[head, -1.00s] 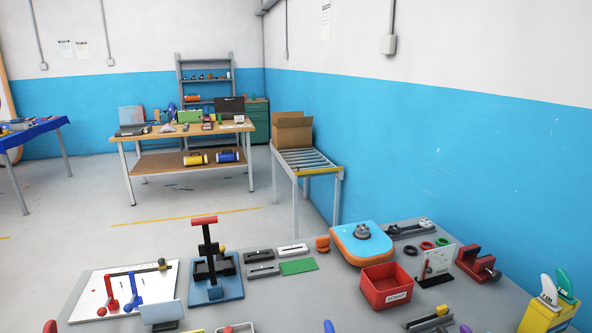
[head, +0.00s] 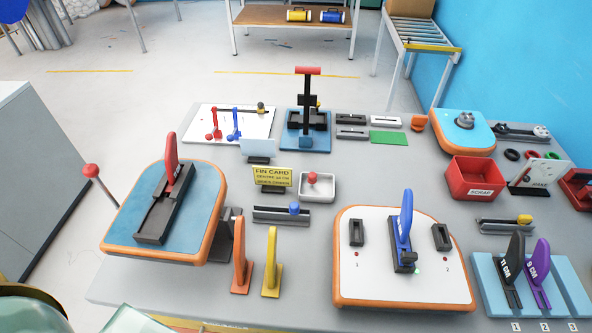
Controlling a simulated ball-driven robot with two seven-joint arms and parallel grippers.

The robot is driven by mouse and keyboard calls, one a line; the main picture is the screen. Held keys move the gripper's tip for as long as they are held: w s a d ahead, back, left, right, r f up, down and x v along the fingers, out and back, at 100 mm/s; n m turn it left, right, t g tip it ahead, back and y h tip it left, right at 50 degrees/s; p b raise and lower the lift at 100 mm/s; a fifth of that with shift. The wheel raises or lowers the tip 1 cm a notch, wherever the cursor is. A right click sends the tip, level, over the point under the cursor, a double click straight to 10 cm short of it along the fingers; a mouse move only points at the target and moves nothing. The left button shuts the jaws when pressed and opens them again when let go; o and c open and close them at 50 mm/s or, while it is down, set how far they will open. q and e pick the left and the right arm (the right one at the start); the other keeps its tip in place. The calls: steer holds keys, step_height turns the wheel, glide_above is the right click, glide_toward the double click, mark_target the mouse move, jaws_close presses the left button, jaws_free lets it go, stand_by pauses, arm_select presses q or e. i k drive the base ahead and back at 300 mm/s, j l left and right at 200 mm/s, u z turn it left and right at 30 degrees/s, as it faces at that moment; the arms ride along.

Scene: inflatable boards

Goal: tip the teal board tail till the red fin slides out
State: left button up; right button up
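The teal board tail (head: 201,205), blue-topped with an orange rim, is at the left of the head view. It looks raised above the bench on a dark support, and its left part reaches past the bench edge. A dark grey fin box (head: 156,218) runs along its top. The red fin (head: 171,158) stands upright in the far part of the box; its base is hidden inside the box. Neither of my grippers can be made out in this view.
A white board tail (head: 350,280) with a blue fin (head: 405,213) lies to the right. Orange (head: 240,268) and yellow (head: 271,265) upright pieces stand close beside the teal board. A yellow fin card (head: 272,177) is behind them. A red scrap bin (head: 475,178) stands at the right.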

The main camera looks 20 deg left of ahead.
mark_target(179, 227)
steer(key=u, duration=1.7)
